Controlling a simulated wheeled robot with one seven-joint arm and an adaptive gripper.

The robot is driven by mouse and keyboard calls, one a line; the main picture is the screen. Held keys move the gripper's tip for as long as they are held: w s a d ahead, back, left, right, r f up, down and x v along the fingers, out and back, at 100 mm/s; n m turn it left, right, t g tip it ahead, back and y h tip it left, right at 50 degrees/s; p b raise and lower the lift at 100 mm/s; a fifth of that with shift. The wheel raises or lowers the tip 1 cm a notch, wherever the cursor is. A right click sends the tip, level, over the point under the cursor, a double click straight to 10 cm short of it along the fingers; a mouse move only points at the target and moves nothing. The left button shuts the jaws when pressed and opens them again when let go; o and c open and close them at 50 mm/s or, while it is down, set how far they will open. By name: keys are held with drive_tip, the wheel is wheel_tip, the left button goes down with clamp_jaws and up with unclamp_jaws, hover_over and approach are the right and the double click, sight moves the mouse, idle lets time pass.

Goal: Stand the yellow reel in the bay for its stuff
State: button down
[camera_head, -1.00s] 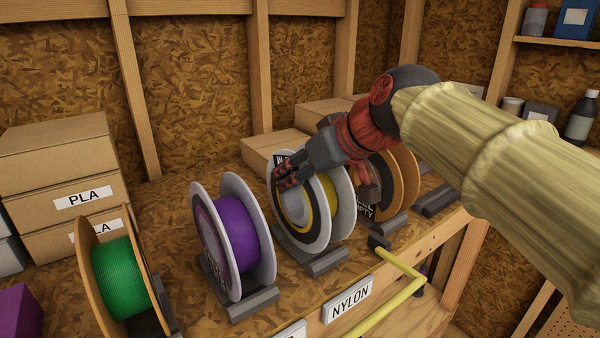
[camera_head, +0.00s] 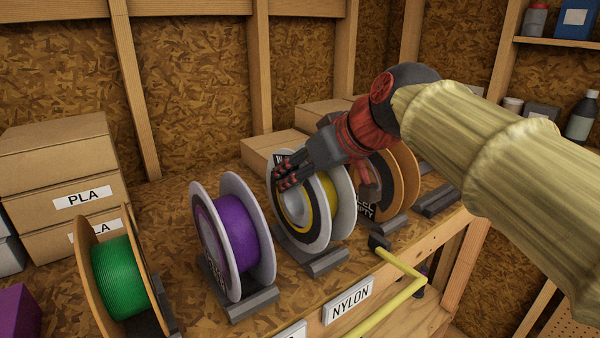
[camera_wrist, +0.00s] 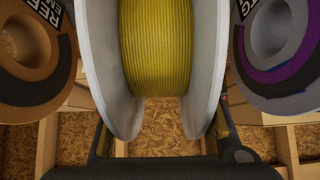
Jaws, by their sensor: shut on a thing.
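The yellow reel (camera_head: 328,195), with pale grey flanges, is upright at the dark grey cradle (camera_head: 328,264) behind the NYLON label (camera_head: 347,302). I cannot tell whether its rims rest fully in the cradle. My gripper (camera_head: 287,178) reaches in from the upper right and is shut on the reel near its upper part, with the fingers over the near flange. The wrist view shows the yellow winding (camera_wrist: 155,45) and both flanges close up. The reel's label is mostly hidden by my gripper.
A purple reel (camera_head: 237,232) and a green reel (camera_head: 119,275) stand to the left in the row. A brown-flanged reel (camera_head: 405,190) stands close on the right, partly behind my gripper. An empty-looking cradle (camera_head: 437,202) lies farther right. Cardboard boxes (camera_head: 62,175) are stacked at left.

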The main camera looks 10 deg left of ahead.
drive_tip(key=shift+f, duration=0.1)
drive_tip(key=shift+f+b, duration=0.35)
drive_tip(key=shift+b, duration=0.15)
drive_tip(key=shift+f+b, duration=0.3)
drive_tip(key=shift+f, duration=0.1)
drive_tip(key=c, duration=0.8)
unclamp_jaws()
drive_tip(key=shift+c, duration=0.2)
drive_tip(key=o, duration=0.6)
drive_tip(key=v, duration=1.2)
